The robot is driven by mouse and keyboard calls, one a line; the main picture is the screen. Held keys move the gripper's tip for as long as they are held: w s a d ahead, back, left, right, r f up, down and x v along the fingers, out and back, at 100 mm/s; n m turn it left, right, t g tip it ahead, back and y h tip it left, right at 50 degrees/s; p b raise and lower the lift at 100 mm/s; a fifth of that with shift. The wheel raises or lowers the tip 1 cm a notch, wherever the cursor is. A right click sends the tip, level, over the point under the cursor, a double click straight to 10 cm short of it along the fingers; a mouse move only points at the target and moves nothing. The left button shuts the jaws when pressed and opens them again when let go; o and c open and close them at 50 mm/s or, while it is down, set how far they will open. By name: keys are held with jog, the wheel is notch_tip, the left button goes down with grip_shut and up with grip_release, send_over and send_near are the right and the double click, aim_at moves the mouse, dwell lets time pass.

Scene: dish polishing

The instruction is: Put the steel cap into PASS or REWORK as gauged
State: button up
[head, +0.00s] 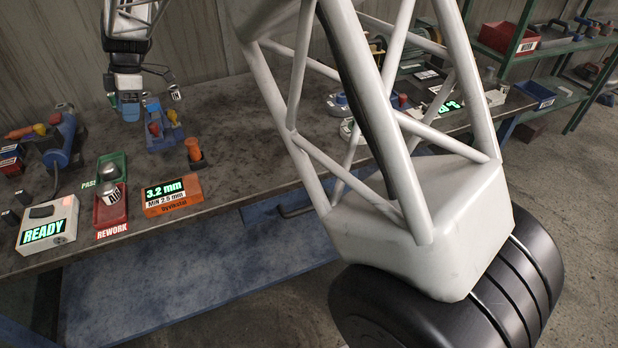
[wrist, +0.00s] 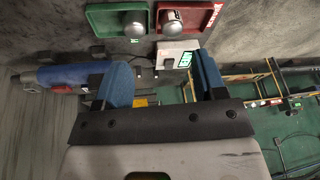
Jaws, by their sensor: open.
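The green PASS tray (head: 120,160) has a steel cap (head: 108,172) in it. The red REWORK tray (head: 112,222), in front of it, holds another steel cap (head: 110,194). The wrist view shows the same caps, one in the green tray (wrist: 103,20) and one in the red tray (wrist: 206,18). The orange gauge box (head: 172,197) right of the trays reads 3.2 mm over MIN 2.5 mm. My gripper (head: 130,108) is above the back of the bench, away from both trays. Its blue fingers (wrist: 162,65) are apart, with nothing between them.
A white box (head: 48,226) showing READY stands left of the red tray. A blue fixture with coloured knobs (head: 162,130) is near my gripper. An orange-topped post (head: 194,152) stands behind the gauge. A blue tool (head: 62,140) lies at left. Bare bench lies right of the gauge.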

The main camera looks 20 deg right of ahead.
jog(key=s+d+r+m+t+h, duration=0.1)
jog(key=s+d+r+m, duration=0.55)
jog(key=s+d, duration=0.55)
jog(key=s+d+f+m+t+h, duration=0.1)
jog(key=s+d+m, duration=0.3)
jog(key=s, duration=0.7)
jog(key=s+d+f+m+t+h, duration=0.1)
jog(key=s+d+m, duration=0.4)
jog(key=s+d, duration=0.3)
jog(key=s+d+m+t, duration=0.1)
jog(key=s+d+m, duration=0.4)
jog(key=s, duration=0.9)
jog(key=shift+s+d+f+h, duration=0.2)
jog(key=shift+d+f+h, duration=0.2)
jog(key=shift+d, duration=0.15)
jog(key=shift+m, duration=0.25)
